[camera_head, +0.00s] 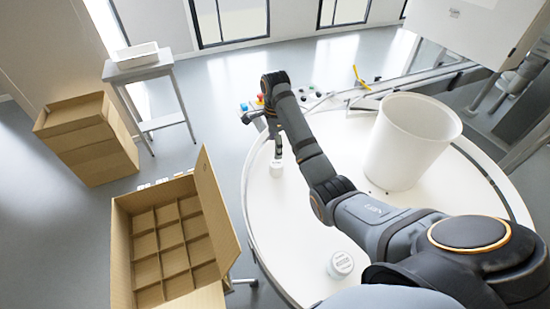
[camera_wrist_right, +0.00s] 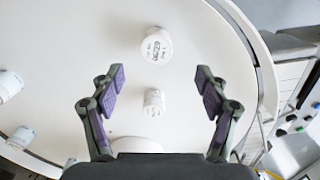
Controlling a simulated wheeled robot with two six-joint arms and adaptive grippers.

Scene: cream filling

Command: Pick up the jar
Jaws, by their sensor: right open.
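My right gripper (camera_head: 264,136) is over the round white table, just above a small white jar (camera_head: 276,168). In the right wrist view my right gripper (camera_wrist_right: 158,80) is open, with purple pads on both fingers and nothing held. There a white jar with dark writing on its lid (camera_wrist_right: 156,47) lies a little beyond the fingertips. A smaller white jar (camera_wrist_right: 153,103) shows between the fingers in the picture; I cannot tell its depth. Another white jar (camera_head: 341,263) stands at the table's near edge in the head view. My left gripper is not in view.
A big white bucket (camera_head: 408,140) stands on the table, right of my forearm. An open cardboard box with empty compartments (camera_head: 122,240) is left of the table. More white jars (camera_wrist_right: 10,85) show at the left of the wrist view. A stand (camera_head: 150,72) is at the back left.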

